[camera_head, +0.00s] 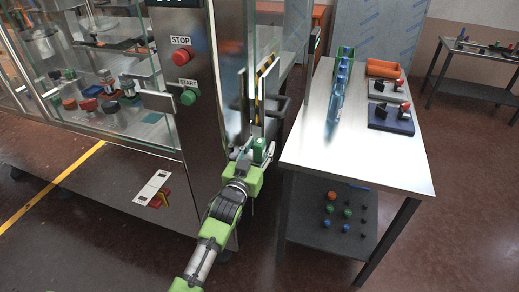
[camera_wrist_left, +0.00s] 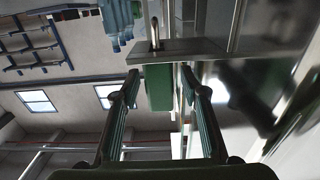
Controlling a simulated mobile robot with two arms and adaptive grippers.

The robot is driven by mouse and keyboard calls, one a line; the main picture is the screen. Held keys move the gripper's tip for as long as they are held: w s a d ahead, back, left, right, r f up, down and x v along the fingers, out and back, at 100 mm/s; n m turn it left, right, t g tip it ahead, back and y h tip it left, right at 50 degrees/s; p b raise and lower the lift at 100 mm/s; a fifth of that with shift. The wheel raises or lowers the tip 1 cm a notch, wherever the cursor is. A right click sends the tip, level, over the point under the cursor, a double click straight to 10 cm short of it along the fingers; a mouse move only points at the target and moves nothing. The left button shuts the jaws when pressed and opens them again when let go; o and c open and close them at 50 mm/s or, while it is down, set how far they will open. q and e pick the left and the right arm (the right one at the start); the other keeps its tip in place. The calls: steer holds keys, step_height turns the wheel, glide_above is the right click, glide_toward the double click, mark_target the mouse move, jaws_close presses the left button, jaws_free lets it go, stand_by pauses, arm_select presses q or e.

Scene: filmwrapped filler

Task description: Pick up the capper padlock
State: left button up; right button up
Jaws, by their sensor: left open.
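The capper padlock (camera_head: 259,144) has a dark green body and hangs by the machine's right edge. In the left wrist view, the padlock's green body (camera_wrist_left: 158,88) sits against a metal plate (camera_wrist_left: 180,48), with a metal pin or shackle showing beyond it. My left gripper (camera_head: 256,152) is open, its fingers pointing at the padlock. In the left wrist view, the two fingers (camera_wrist_left: 160,92) stand on either side of the green body with gaps visible. Part of the padlock is hidden behind the plate. My right gripper is not in view.
The glass-walled machine, with a red stop button (camera_head: 181,57) and green start button (camera_head: 188,97), stands close on the left.

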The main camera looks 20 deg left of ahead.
arm_select(q)
steer(key=shift+c, duration=0.3)
jaws_close()
steer(key=shift+r, duration=0.1)
